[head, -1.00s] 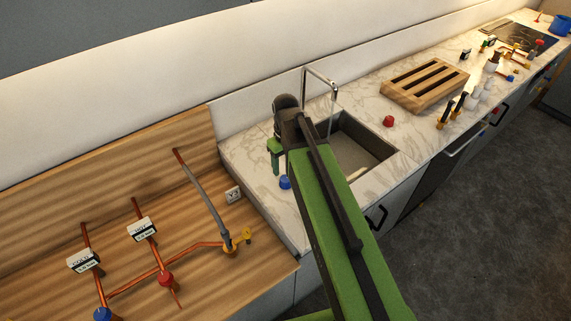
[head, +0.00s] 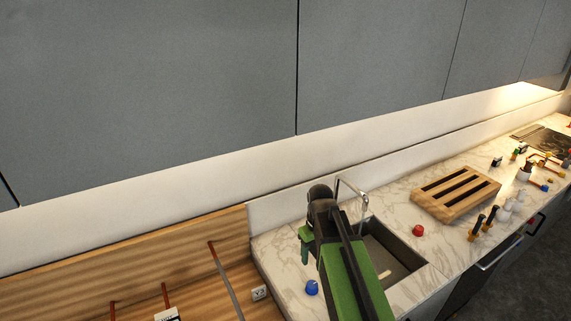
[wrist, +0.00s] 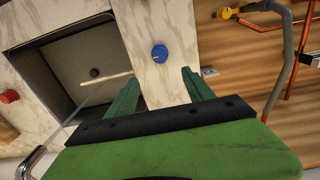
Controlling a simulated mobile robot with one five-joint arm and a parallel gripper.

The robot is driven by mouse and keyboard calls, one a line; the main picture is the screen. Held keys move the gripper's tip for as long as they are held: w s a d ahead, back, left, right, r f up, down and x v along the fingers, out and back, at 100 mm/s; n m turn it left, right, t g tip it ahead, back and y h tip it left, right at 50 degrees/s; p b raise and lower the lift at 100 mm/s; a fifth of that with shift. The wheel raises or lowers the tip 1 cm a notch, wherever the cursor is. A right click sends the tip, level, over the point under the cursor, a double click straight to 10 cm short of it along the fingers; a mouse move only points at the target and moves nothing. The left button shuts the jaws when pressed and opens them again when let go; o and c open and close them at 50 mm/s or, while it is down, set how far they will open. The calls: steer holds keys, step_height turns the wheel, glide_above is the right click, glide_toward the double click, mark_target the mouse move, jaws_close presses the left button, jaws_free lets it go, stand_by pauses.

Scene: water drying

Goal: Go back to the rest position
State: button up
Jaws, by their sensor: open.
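My gripper (wrist: 161,80) is open and empty, its two green fingers apart in the wrist view. In the head view my gripper (head: 305,246) hangs over the marble counter, on the left side of the sink, with my green arm reaching up to it from below. A blue knob (head: 312,287) lies on the marble just left of my arm. In the wrist view the blue knob (wrist: 159,53) shows beyond the gap between the fingers, apart from them.
The sink (head: 394,259) with its tap (head: 352,188) is right beside my arm. A red knob (head: 417,231) and a slatted wooden rack (head: 455,194) stand farther right. Copper pipes (head: 166,294) are on the wooden board at left. Grey cabinets (head: 150,90) hang above.

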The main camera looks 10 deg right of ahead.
steer(key=f+b, duration=0.3)
steer(key=s+f+b, duration=0.1)
steer(key=f+b, duration=0.2)
steer(key=f, duration=0.1)
steer(key=s+f+b, duration=0.1)
steer(key=f+b, duration=0.2)
steer(key=b, duration=0.1)
steer(key=shift+f, duration=0.3)
steer(key=shift+m, duration=0.8)
steer(key=s+f+b, duration=0.2)
steer(key=f+b, duration=0.1)
steer(key=s+f+b, duration=0.1)
steer(key=shift+f+b, duration=0.25)
steer(key=shift+b, duration=0.1)
steer(key=shift+s+r+m, duration=0.25)
steer(key=shift+s+m, duration=0.8)
steer(key=shift+m, duration=0.15)
steer(key=shift+w, duration=0.15)
